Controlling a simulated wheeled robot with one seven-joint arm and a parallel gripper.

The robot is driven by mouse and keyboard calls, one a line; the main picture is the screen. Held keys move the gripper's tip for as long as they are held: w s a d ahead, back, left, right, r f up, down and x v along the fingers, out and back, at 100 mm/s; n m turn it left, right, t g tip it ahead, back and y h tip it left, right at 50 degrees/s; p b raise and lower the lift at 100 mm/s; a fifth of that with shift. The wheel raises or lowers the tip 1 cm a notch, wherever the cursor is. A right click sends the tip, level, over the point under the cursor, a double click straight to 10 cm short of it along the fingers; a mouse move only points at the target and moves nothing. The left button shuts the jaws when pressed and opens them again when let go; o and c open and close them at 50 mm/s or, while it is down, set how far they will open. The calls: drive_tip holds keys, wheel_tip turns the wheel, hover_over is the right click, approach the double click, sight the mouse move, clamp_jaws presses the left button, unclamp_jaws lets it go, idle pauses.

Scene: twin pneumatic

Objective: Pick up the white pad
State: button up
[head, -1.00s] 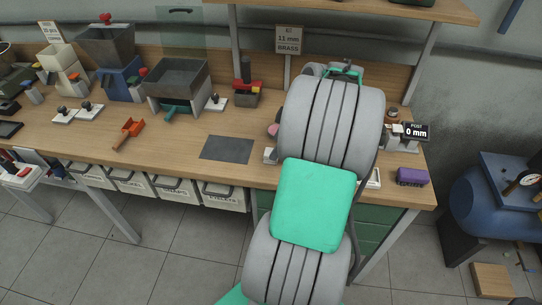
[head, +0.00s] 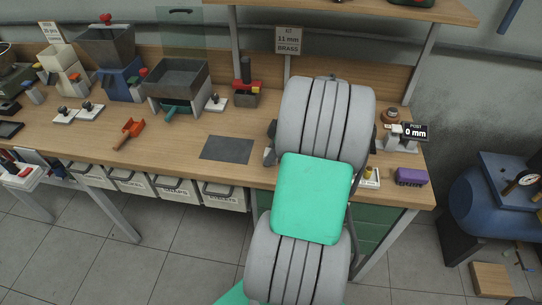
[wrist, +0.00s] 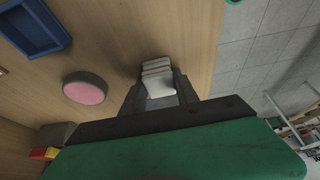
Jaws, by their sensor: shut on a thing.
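In the wrist view, a small pile of white pads (wrist: 157,68) sits in front of my gripper (wrist: 159,88). My two dark fingers are on either side of the near white pad (wrist: 161,101), shut on it. The other white layers lie just beyond it, and I cannot tell whether they touch the held one. In the head view my own arm covers the pads and most of my gripper.
In the wrist view, a pink-topped round disc (wrist: 86,90) and a blue tray (wrist: 30,27) lie to the left on the wooden bench (wrist: 110,35). The bench edge is at the right, with tiled floor beyond. A purple block (head: 411,177) stands at the bench's right end.

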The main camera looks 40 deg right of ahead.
sight(268, 151)
clamp_jaws()
drive_tip(key=shift+r, duration=0.1)
drive_tip(key=shift+r, duration=0.25)
wheel_tip(268, 151, up, 3)
drive_tip(key=shift+d+f+b, duration=0.1)
drive_tip(key=shift+f+b, duration=0.1)
drive_tip(key=shift+b, duration=0.15)
drive_tip(key=s+a+r, duration=0.4)
drive_tip(key=s+r, duration=0.5)
drive_tip(key=s, duration=0.4)
drive_tip(key=shift+s+r, duration=0.25)
drive_tip(key=shift+r, duration=0.1)
